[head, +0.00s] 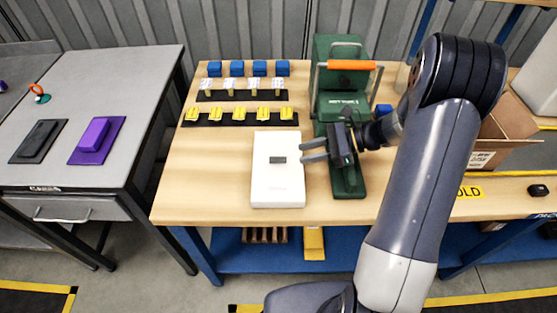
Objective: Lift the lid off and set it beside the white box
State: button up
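The white box (278,187) lies on the wooden workbench, left of the green machine. A small dark grey handle (278,160) sits on its flat white top. I cannot make out a seam between lid and box. My gripper (302,151) points left, near the right edge of the white box and right of the handle. Its two fingers show a gap between them with nothing in it. I cannot tell exactly how high above the box it is.
A green press (340,90) with an orange handle stands just right of the box. Racks of yellow parts (240,115) and blue blocks (260,68) sit behind it. A cardboard carton (505,135) is far right. The bench (205,185) left of the box is clear.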

aim_at(278, 164)
jog(key=x, duration=0.5)
jog(key=w+p+x, duration=0.1)
jog(key=x, duration=0.1)
jog(key=shift+a+f, duration=0.2)
jog(key=shift+f, duration=0.1)
jog(key=shift+c, duration=0.2)
grip_shut()
